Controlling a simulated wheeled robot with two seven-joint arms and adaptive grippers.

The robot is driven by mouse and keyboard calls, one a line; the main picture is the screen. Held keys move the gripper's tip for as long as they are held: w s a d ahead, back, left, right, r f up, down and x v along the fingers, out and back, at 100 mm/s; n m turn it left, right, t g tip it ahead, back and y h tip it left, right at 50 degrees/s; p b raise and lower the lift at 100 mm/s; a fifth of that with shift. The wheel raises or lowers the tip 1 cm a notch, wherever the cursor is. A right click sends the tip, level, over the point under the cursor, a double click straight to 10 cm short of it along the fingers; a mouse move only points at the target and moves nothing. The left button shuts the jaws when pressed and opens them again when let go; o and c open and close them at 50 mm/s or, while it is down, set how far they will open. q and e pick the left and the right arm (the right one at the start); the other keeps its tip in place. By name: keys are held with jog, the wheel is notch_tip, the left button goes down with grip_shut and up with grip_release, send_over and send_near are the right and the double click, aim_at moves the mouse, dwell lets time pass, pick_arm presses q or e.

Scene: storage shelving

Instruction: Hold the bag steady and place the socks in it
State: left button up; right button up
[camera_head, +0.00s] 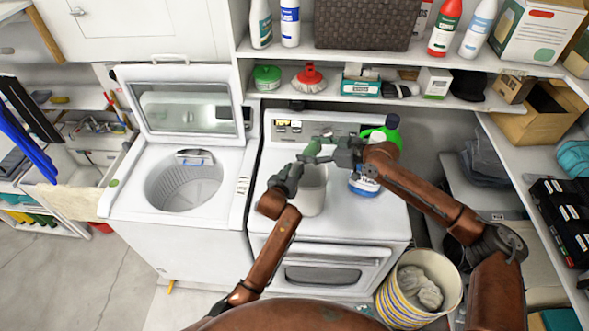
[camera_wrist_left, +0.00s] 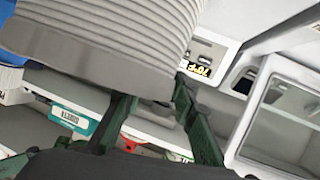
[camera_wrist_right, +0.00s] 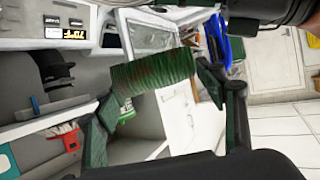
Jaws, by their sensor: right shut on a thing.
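A pale bag (camera_head: 313,192) stands upright on top of the white dryer; its ribbed grey-white side fills the top of the left wrist view (camera_wrist_left: 120,35). My left gripper (camera_head: 292,172) is at the bag's left side. Its fingers (camera_wrist_left: 155,105) are apart, with the bag's edge between or just beyond them; I cannot see a firm pinch. My right gripper (camera_head: 330,150) is above and beside the bag's opening, shut on a green sock (camera_head: 311,149). The sock's ribbed green-brown fabric spans its fingers (camera_wrist_right: 155,78). The bag's inside is hidden.
A blue-labelled bottle (camera_head: 363,184) and a green bottle (camera_head: 380,134) stand right of the bag. An open washer (camera_head: 230,185) is to the left. A striped basket (camera_head: 389,300) with grey cloth stands on the floor. Loaded shelves (camera_head: 405,101) hang behind.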

pick_arm(q)
grip_shut()
pick_arm(e)
notch_tip(320, 180, down, 8)
jog(key=o, duration=1.2)
dwell(0.4)
jog(key=shift+o, duration=0.2)
jog(key=shift+f, duration=0.1)
jog(key=v, duration=1.2)
jog(key=shift+f, duration=0.1)
pick_arm(q)
jog(key=shift+o, duration=0.8)
grip_release()
